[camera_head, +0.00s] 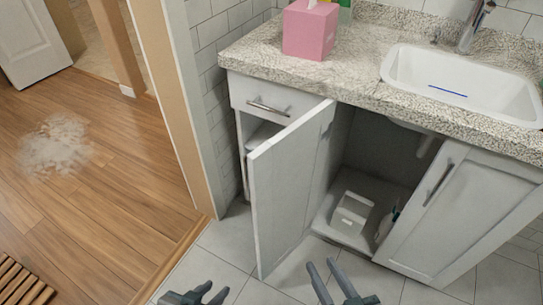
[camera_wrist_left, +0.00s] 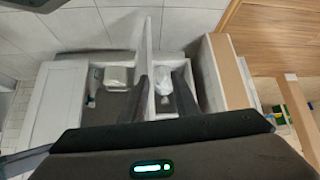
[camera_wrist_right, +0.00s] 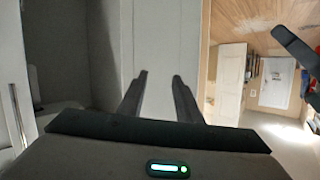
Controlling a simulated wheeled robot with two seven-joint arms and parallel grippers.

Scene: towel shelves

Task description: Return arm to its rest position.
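My left gripper (camera_head: 219,286) is low in the head view, in front of the open cabinet door. Its fingers stand apart with nothing between them, and they also show apart in the left wrist view (camera_wrist_left: 160,80). My right gripper (camera_head: 321,263) is at the bottom middle of the head view, right of the door's lower edge. Its fingers are apart and empty. In the right wrist view the gripper (camera_wrist_right: 160,75) is open, with a pale panel behind the gap. Most of both arms is out of the head view.
The white cabinet door (camera_head: 283,190) swings out into the room; the right door (camera_head: 450,215) is shut. A white box (camera_head: 351,212) sits inside the cabinet. A pink tissue box (camera_head: 310,28) and a sink (camera_head: 460,75) are on the counter.

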